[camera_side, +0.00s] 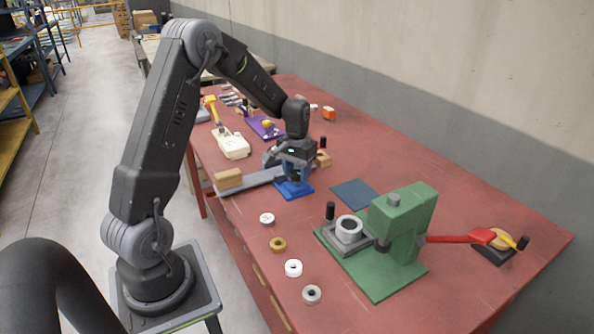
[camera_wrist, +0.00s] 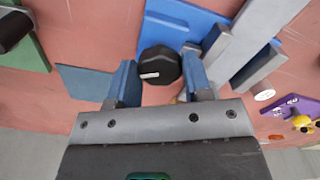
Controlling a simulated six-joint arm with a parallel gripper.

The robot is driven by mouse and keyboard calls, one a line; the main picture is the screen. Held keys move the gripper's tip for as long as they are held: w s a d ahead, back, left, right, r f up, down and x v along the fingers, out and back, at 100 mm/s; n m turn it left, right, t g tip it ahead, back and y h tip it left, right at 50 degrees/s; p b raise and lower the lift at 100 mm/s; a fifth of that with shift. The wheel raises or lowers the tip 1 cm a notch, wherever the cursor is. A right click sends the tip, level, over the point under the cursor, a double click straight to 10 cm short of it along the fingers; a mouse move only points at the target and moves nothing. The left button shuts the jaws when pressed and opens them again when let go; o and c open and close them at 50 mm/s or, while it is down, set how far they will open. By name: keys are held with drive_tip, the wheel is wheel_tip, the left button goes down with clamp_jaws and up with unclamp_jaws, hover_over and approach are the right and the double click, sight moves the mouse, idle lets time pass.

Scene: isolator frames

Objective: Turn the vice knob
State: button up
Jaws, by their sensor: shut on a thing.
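The blue vice (camera_side: 293,190) stands on the red table below my gripper (camera_side: 291,163). Its blue body (camera_wrist: 182,14) also shows in the wrist view. The vice knob (camera_wrist: 160,64) is black and many-sided, with a white mark lying nearly level. It sits between the two blue fingertips of my gripper (camera_wrist: 160,72) in the wrist view, and the jaws are closed on it. In the side view my gripper hides the knob and the upper part of the vice.
A grey bar (camera_side: 251,182) with a wooden block (camera_side: 228,179) lies left of the vice. A green press (camera_side: 403,225) with a red lever stands front right. A flat dark blue plate (camera_side: 355,194) lies between. Several rings lie along the near edge. A purple fixture (camera_side: 262,127) is behind.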

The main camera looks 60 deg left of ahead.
sight(297, 173)
drive_tip(key=m, duration=0.5)
drive_tip(key=shift+r, duration=0.1)
idle(0.4)
drive_tip(key=o, duration=0.9)
wheel_tip(297, 173, up, 14)
drive_tip(key=shift+f, duration=0.1)
idle(0.4)
